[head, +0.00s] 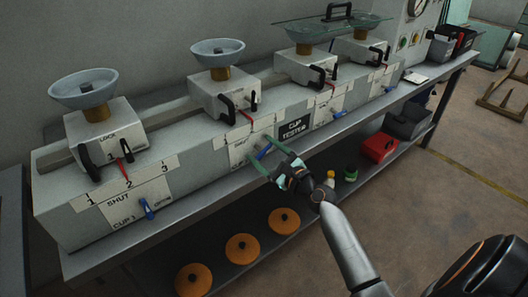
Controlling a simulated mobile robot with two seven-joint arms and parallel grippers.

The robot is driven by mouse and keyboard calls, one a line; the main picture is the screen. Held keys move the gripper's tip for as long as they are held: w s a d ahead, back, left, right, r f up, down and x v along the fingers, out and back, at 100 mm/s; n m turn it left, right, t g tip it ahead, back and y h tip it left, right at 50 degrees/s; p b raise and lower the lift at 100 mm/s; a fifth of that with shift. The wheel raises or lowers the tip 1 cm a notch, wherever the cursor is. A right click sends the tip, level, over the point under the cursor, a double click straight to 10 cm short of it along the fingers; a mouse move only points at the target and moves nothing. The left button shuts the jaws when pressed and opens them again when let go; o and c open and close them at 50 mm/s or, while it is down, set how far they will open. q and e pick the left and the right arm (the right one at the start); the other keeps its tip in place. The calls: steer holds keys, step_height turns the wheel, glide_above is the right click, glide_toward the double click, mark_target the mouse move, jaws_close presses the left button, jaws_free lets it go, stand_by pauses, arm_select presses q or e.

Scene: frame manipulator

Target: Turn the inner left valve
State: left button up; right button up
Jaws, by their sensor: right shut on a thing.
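The tester bench has a row of blue valve handles on its front face. The inner left valve's blue handle (264,152) is under the second cup from the left, beside a "SHUT" label. My right gripper (268,156) reaches it from the lower right, with its green-tipped fingers around the handle and shut on it. The fingers partly hide the handle. The outer left valve's blue handle (147,208) points down beneath the "CUP 1" unit. Another blue handle (338,115) shows to the right. My left gripper is not in view.
Several cup units stand along the bench top, such as the leftmost cup (84,88). A clear plate with a black handle (338,14) lies over the right cups. Orange discs (243,248), small bottles and a red box (381,147) sit on the lower shelf.

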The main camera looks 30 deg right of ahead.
steer(key=n, duration=0.6)
steer(key=shift+a+n, duration=0.1)
steer(key=shift+n, duration=0.2)
steer(key=n, duration=0.5)
steer(key=shift+a, duration=0.1)
steer(key=shift+n, duration=0.4)
steer(key=o, duration=1.2)
steer(key=s, duration=0.8)
steer(key=s+d+b, duration=0.1)
steer(key=s, duration=0.3)
steer(key=shift+s, duration=0.25)
